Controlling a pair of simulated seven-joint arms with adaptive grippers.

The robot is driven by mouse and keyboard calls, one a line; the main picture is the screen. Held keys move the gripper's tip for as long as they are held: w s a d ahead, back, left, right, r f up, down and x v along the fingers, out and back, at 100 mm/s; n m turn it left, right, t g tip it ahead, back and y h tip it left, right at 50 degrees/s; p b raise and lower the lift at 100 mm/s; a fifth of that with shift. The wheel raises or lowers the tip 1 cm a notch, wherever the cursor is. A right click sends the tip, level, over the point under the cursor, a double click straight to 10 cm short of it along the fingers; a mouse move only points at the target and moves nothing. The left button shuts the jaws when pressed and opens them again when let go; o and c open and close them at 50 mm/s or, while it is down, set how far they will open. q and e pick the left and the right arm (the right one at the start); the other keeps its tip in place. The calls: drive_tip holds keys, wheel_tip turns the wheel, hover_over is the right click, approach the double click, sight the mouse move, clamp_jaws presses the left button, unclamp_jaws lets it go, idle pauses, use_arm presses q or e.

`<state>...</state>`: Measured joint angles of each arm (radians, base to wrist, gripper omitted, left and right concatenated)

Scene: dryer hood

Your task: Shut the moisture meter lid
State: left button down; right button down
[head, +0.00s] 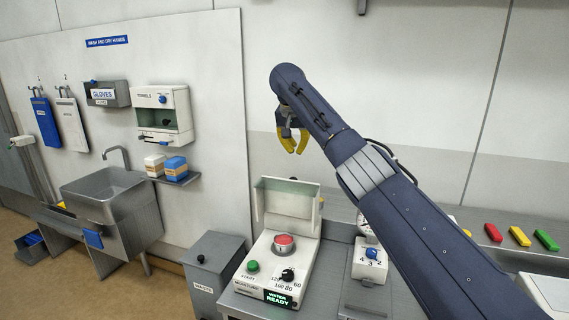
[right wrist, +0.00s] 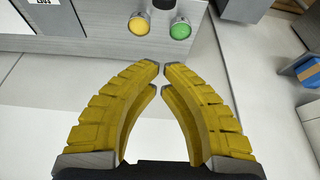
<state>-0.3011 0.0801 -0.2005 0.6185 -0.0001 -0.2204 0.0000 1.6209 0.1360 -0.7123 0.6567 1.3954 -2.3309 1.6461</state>
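The moisture meter (head: 252,286) is a white box on the grey bench, with a red-topped round part, a green START button, a black dial and a display reading "METER READY". Its pale lid (head: 288,205) stands upright at the back edge, open. My right gripper (head: 294,150) hangs above and behind the lid, apart from it, against the wall. Its yellow curved fingers nearly meet at the tips in the right wrist view (right wrist: 162,66), with nothing between them. My left gripper is out of view.
A device with a dial and a blue knob (head: 372,253) stands right of the meter, partly behind my right arm. A grey bin (head: 213,270) is at its left. Red, yellow and green blocks (head: 519,236) lie at the right. The air above the meter is clear.

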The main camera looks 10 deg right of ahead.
wheel_tip(320, 180, down, 9)
drive_tip(key=shift+s, duration=0.15)
idle(1.1)
drive_tip(key=shift+a, duration=0.15)
